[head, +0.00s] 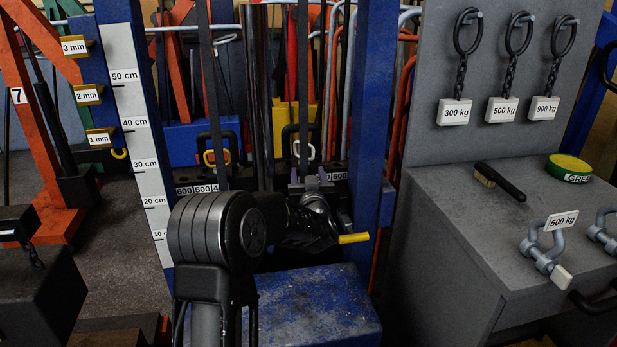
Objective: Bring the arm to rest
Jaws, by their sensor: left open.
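My left arm rises from the bottom of the head view and bends to the right at a thick dark joint. Its dark gripper (333,222) is in front of the blue frame (372,90), above a worn blue block (315,305). The gripper is open; its fingers are small and dark against the background, and I see nothing held between them. A short yellow bar (353,238) sticks out to the right just beside the gripper; I cannot tell whether they touch. My right gripper is not in view.
A white centimetre scale (137,130) runs up the frame's left post. At right stands a grey cabinet (450,215) with a brush (500,181), a green-and-yellow tin (569,168) and shackles (545,245). Labelled chain slings (461,75) hang above. An orange stand (40,130) is at left.

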